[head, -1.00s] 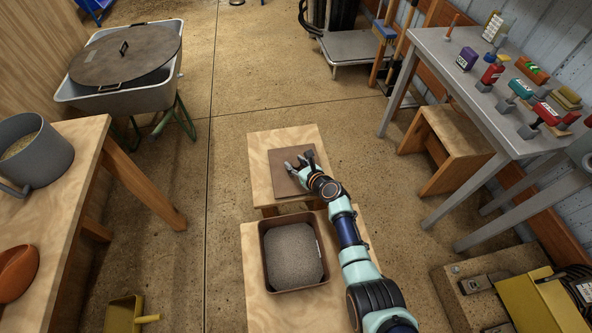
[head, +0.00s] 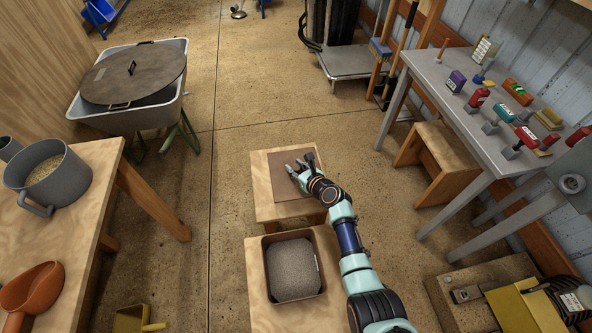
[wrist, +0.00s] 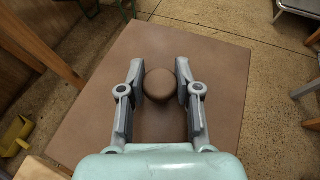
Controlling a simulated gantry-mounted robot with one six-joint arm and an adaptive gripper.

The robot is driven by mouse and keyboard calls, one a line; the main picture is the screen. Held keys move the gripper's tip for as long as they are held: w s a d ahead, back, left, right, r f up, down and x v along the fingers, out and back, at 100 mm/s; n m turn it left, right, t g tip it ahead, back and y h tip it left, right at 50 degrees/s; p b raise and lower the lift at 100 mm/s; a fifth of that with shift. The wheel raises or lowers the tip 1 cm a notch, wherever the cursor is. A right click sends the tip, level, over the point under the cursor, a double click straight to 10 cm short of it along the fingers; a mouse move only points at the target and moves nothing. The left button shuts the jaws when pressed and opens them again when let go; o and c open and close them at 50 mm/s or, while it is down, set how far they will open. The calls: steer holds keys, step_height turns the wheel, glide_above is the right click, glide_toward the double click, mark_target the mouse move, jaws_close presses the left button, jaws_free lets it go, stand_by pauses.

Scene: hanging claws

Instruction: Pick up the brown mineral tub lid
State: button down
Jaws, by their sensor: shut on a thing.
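The brown mineral tub lid (head: 290,192) is a flat square plate over the small wooden stool in the middle of the head view. It fills much of the wrist view, its round brown knob (wrist: 160,82) in the centre. My gripper (head: 301,170) is over the lid. In the wrist view my gripper's two fingers (wrist: 160,88) are shut on the knob from both sides. The lid looks raised above the stool, by how much I cannot tell. The open brown tub (head: 293,237), with grey grains inside, stands nearer, below the stool in the head view.
The wooden stool (head: 262,195) shows around the lid. A bench with a grey pot (head: 47,178) and an orange scoop (head: 30,287) is at left. A wheelbarrow (head: 160,115) stands behind it. A metal table (head: 425,85) with bottles is at right.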

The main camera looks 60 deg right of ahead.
mark_target(296, 167)
step_height(296, 167, up, 10)
steer(key=p, duration=0.5)
steer(key=shift+r, duration=0.2)
